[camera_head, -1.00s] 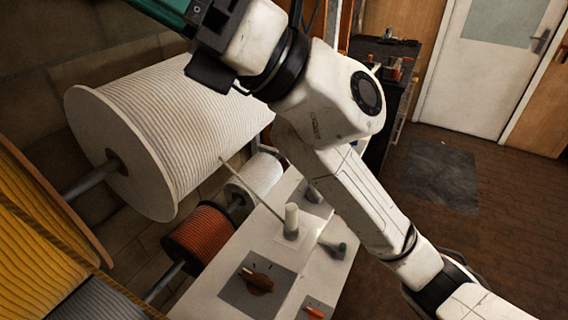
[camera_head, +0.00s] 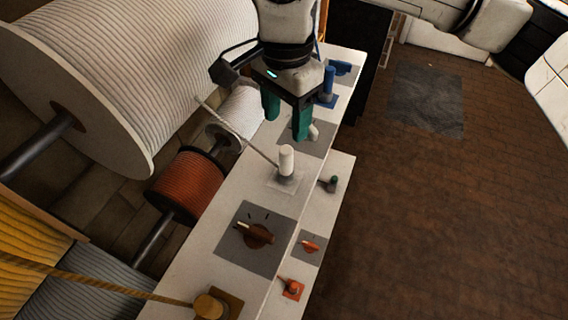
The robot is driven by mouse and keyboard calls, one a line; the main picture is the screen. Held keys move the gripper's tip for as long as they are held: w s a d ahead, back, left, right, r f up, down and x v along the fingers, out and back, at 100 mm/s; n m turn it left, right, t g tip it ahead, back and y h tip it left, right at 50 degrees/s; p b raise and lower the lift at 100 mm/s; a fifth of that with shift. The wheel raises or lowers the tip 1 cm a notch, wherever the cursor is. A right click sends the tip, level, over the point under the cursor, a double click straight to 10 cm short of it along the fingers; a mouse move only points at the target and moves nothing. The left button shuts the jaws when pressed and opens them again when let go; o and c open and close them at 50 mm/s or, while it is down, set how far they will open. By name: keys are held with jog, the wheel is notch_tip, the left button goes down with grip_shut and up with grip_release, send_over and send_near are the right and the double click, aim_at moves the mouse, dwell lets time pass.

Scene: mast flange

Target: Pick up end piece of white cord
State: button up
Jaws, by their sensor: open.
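The white cord (camera_head: 238,134) runs slantwise from beside the large white spool (camera_head: 130,60) down to a white upright end piece (camera_head: 286,160). This end piece is a short cylinder standing on a small pale square plate (camera_head: 284,182) on the light bench top. My gripper (camera_head: 286,128) hangs just beyond and above the end piece, with its green fingers apart and pointing down. Nothing shows between the fingers, and they appear clear of the end piece; the exact gap cannot be told.
On the bench (camera_head: 212,238) stand an orange-brown dial (camera_head: 256,236), a small orange knob (camera_head: 310,246), a green-tipped knob (camera_head: 330,183), a blue end piece (camera_head: 328,82) and a brown end piece (camera_head: 208,305) with a tan cord. An orange spool (camera_head: 185,184) is left. Brick floor lies open right.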

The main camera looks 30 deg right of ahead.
aim_at(286, 149)
jog(key=shift+f+p, duration=1.15)
jog(key=shift+f, duration=3.25)
jog(key=shift+c, duration=0.2)
grip_shut()
